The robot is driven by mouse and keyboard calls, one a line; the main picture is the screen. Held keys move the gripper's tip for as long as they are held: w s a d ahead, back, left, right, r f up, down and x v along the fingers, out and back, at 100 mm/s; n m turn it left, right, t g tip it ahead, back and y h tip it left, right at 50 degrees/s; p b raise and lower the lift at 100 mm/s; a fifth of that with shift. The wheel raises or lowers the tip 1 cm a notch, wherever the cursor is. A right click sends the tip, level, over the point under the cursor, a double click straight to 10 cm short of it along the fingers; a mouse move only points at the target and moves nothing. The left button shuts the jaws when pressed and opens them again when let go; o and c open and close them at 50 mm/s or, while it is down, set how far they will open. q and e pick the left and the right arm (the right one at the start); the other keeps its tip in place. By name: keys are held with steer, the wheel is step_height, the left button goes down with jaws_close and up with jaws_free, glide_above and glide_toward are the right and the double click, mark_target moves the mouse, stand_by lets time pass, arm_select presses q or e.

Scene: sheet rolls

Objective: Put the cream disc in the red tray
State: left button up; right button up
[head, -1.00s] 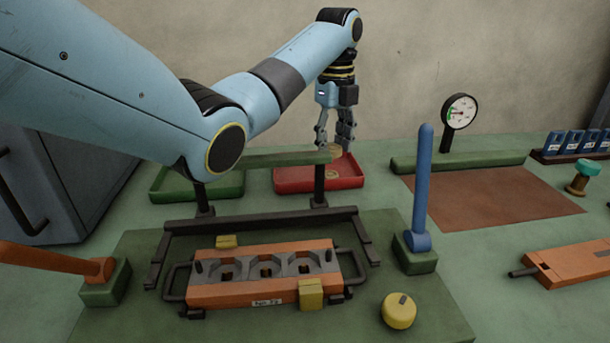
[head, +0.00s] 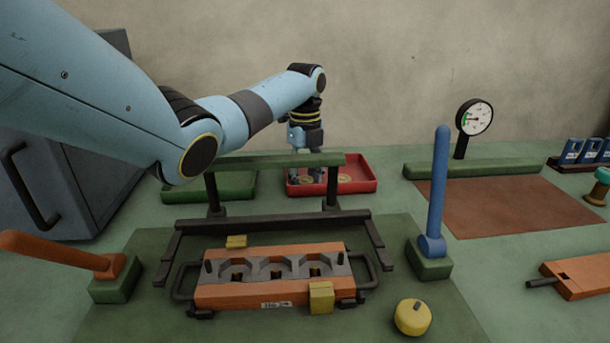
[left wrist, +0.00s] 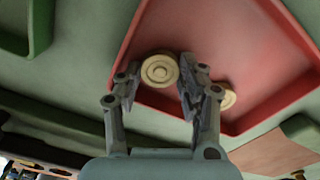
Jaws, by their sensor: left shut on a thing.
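My left gripper (head: 307,178) is down at the left part of the red tray (head: 362,187), behind the green crossbar. It is shut on a cream disc, a pale round piece with raised rings, which shows between its fingertips in the left wrist view (left wrist: 159,70). The held disc is over the tray's left side; I cannot tell whether it touches the floor. A second cream disc (head: 347,178) lies in the tray to the right, partly hidden by the right finger in the left wrist view (left wrist: 229,98). My right gripper is not in view.
A green tray (head: 235,192) stands left of the red one. A black stand with a green crossbar (head: 250,161) rises in front of both. An orange fixture (head: 270,291), a blue lever (head: 440,190) and a yellow knob (head: 411,318) are nearer. A brown mat (head: 510,205) lies right.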

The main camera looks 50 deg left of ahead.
mark_target(305, 180)
arm_select(q)
steer(key=o, duration=0.7)
steer(key=shift+f, duration=0.1)
step_height(305, 180, up, 12)
steer(key=shift+a+r+p, duration=0.1)
steer(key=shift+r+p, duration=0.1)
steer(key=shift+p, duration=0.6)
